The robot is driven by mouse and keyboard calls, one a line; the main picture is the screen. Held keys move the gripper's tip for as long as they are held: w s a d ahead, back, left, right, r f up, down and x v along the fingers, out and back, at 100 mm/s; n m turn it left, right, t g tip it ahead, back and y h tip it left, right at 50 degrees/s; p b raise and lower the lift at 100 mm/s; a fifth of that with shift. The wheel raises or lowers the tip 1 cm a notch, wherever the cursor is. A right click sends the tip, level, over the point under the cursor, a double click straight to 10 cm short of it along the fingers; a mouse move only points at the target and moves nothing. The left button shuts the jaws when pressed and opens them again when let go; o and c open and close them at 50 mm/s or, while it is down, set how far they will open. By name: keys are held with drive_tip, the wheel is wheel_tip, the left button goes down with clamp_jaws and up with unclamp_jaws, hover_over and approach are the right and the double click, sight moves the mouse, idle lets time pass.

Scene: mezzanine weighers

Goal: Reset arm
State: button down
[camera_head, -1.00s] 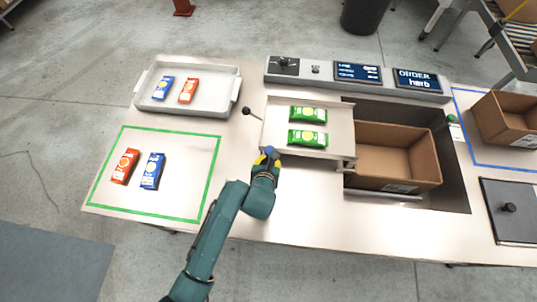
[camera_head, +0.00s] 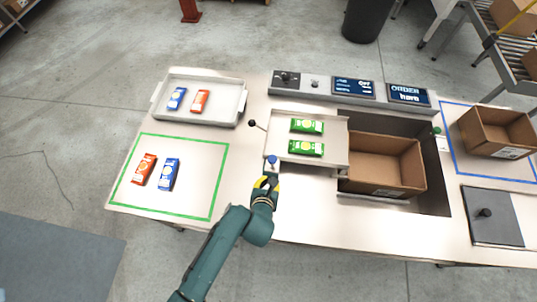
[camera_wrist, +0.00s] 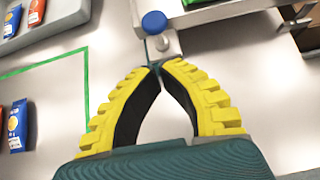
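My green arm ends in my gripper (camera_head: 270,178), over the bench just in front of the weigher tray (camera_head: 335,162). In the wrist view its yellow-edged fingers (camera_wrist: 156,66) meet at the tips with nothing between them. A blue-topped knob (camera_wrist: 154,22) on a metal post stands just beyond the fingertips; it also shows in the head view (camera_head: 272,161). Two green packets (camera_head: 306,126) (camera_head: 305,148) lie on the weigher tray. A lever with a black ball (camera_head: 252,124) sticks out at the tray's left.
An open cardboard box (camera_head: 384,150) sits in the recess right of the weigher tray. A grey tray (camera_head: 240,98) holds a blue and a red packet. A red packet (camera_head: 144,169) and a blue packet (camera_head: 169,174) lie inside the green outline. Another box (camera_head: 492,122) stands in the blue outline.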

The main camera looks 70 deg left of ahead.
idle(0.4)
